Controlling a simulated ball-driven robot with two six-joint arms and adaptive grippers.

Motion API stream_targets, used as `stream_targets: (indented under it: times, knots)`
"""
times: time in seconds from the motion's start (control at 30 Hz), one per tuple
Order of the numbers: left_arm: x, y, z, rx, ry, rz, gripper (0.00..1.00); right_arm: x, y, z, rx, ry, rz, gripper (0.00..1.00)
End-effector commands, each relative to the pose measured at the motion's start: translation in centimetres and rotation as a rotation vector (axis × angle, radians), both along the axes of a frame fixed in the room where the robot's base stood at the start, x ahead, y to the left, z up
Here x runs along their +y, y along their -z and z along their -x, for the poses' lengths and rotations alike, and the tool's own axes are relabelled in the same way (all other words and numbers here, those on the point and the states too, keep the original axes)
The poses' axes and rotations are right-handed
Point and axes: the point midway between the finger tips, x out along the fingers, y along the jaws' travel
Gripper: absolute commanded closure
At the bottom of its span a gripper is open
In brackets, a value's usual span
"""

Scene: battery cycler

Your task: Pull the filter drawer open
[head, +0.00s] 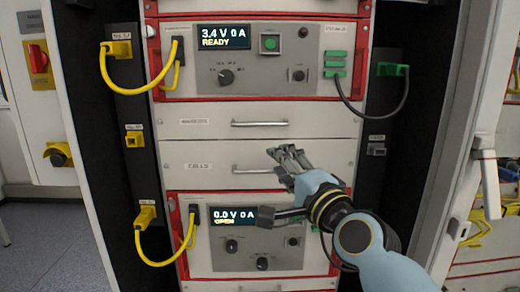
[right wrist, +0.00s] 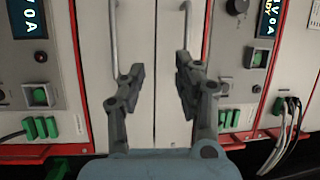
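Two shut drawer fronts lie between the two cycler units in the head view: an upper drawer (head: 330,120) with a small unreadable label, and a lower drawer (head: 215,155) labelled CELLS. I cannot read a filter label on either. Each has a bar handle: the upper handle (head: 260,123) and the lower handle (head: 255,171). My right gripper (head: 262,186) is open and empty in front of the lower drawer and the lower unit. In the right wrist view its spread fingers (right wrist: 159,68) straddle the seam between the drawers, with both handles beyond. My left gripper is out of view.
The upper unit (head: 290,75) reads 3.4 V 0 A READY; the lower unit (head: 290,258) reads 0.0 V 0 A OPEN. Yellow cables (head: 135,85) loop at the left, a dark cable (head: 385,118) at the right. An open cabinet door (head: 465,130) stands at the right.

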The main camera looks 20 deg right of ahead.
Motion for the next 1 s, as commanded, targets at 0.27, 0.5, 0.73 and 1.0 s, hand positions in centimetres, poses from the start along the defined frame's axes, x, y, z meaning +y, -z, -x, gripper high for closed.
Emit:
stream_targets:
  times: [0.27,0.5,0.73,1.0]
  knots:
    - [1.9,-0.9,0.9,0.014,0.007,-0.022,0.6,0.3,-4.0,-1.8,-0.057,-0.009,-0.058,0.68]
    - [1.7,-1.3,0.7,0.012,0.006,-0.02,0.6,0.8,-4.8,-6.6,-0.056,-0.008,-0.054,0.68]
    - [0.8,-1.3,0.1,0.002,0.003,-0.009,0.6,1.2,-5.2,-9.7,-0.053,-0.008,-0.054,0.68]
    - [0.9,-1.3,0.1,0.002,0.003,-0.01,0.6,1.3,-5.3,-10.3,-0.052,-0.008,-0.053,0.68]
